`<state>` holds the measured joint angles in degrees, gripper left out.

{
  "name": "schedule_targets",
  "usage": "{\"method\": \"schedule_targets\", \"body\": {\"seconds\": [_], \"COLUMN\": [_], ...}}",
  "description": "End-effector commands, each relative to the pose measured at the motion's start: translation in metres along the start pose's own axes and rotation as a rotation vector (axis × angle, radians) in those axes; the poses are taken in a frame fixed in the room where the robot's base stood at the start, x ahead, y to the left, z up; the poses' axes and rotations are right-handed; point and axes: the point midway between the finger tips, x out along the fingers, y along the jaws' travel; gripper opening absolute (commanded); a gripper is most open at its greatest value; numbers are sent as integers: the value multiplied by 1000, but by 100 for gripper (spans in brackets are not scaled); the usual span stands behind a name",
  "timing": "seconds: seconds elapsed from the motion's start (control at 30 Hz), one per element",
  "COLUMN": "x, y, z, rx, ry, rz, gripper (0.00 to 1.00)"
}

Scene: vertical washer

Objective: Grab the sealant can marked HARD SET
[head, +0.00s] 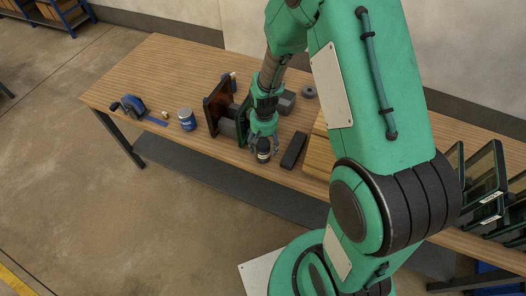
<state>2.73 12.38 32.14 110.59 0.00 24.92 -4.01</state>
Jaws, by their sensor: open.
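A small dark can (263,155) with a pale band stands near the front edge of the wooden table. My gripper (263,146) points down over it with open fingers that appear to be on either side of its upper part. I cannot tell whether they touch it. A blue and white can (187,120) stands farther left on the table, apart from my gripper. The lettering on both cans is too small to read, so I cannot tell which is marked HARD SET.
A dark reddish upright plate (216,102) stands just left of my gripper. A dark block (293,150) lies close on the right. A grey block (286,102) and a grey ring (309,92) sit behind. A blue tool (134,105) lies at far left.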

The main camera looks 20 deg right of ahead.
Motion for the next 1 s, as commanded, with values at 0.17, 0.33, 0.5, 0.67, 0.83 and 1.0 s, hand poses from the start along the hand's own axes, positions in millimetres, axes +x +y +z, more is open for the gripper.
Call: {"method": "schedule_targets", "body": {"seconds": [0.17, 0.33, 0.5, 0.67, 0.83, 1.0], "x": [3, 3, 7, 23, 43, 54], "y": [0, 0, -1, -2, -4, -4], "z": [0, 0, 0, 0, 0, 0], "rx": [0, 0, 0, 0, 1, 0], "ry": [0, 0, -1, -1, -1, 0], "rz": [0, 0, 0, 0, 0, 0], "gripper": [68, 68, 68, 68, 68, 68]}}
